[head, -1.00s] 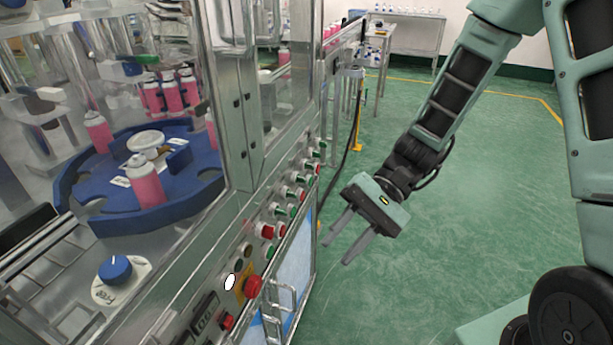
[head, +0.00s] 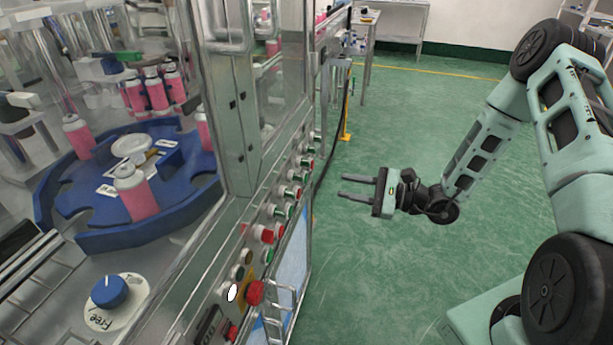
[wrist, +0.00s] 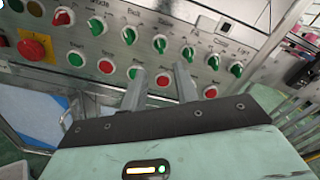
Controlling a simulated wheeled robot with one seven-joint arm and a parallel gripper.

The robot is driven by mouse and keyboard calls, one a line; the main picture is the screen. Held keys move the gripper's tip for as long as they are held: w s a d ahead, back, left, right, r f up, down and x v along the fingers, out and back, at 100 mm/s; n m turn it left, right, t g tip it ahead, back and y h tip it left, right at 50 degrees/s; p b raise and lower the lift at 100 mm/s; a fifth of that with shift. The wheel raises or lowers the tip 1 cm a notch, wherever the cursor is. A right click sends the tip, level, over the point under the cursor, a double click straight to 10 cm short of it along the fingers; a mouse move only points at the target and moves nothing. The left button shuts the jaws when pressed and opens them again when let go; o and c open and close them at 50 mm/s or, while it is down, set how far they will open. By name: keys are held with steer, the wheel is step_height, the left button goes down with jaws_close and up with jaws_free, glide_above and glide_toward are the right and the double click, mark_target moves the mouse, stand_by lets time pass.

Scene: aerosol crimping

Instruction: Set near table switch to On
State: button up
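The control panel (head: 217,285) runs along the machine's front edge, with a row of rotary switches and buttons. In the wrist view its upper row holds a red-handled switch (wrist: 62,18) and several green-handled switches, such as one (wrist: 130,36) left of centre. Their small labels are too blurred for me to tell which is the near table switch. My gripper (head: 342,186) is open and empty, right of the panel and apart from it, fingers pointing left towards it. In the wrist view the fingers (wrist: 160,75) overlap the lower button row.
A red emergency stop (head: 254,292) on a yellow plate and a metal handle (head: 280,305) stick out near the panel's near end. A blue knob (head: 109,291) marked "Free" is by the blue turntable (head: 90,235) with pink cans.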

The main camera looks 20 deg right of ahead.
mark_target(302, 178)
steer(key=p+x, duration=0.1)
steer(key=x, duration=1)
steer(key=shift+a+p, duration=0.1)
steer(key=shift+p, duration=0.2)
steer(key=shift+c, duration=0.3)
jaws_close()
